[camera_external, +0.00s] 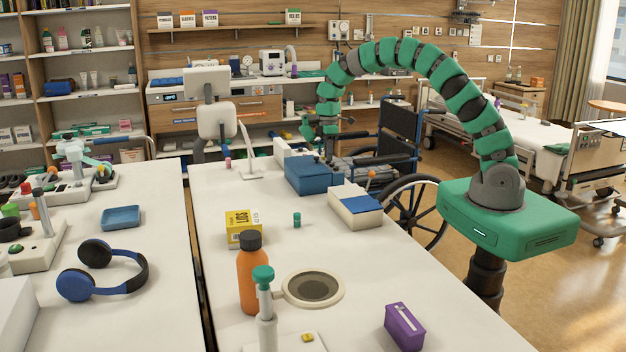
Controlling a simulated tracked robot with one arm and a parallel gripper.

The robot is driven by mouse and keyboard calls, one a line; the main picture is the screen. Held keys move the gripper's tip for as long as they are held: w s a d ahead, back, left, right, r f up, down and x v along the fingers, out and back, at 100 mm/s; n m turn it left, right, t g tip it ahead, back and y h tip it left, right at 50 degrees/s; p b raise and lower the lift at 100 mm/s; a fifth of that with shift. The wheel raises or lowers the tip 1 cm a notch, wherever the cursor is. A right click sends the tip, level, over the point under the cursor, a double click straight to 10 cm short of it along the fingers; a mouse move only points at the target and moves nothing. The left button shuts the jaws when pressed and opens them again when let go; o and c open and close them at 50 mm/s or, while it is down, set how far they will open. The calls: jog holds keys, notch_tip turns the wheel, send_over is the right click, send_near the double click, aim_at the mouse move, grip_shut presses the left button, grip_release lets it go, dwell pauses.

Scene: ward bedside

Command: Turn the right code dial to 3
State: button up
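My green segmented arm arches over from its base on the right. It reaches down to my gripper (324,152), which is small and dark in this view, at the back right of a blue box (306,182) on the white table. Whether its fingers are open or shut cannot be made out. I cannot tell whether it touches the box or something behind it. No code dial or digits can be made out; if a dial is near the gripper, it is hidden or too small to see.
A white box with a blue top (355,207) stands just right of the blue box. A yellow box (243,228), an orange bottle (252,275) and a purple box (404,326) stand nearer. A wheelchair (412,200) is beside the table.

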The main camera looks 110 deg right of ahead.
jog(key=shift+f, duration=0.55)
grip_shut()
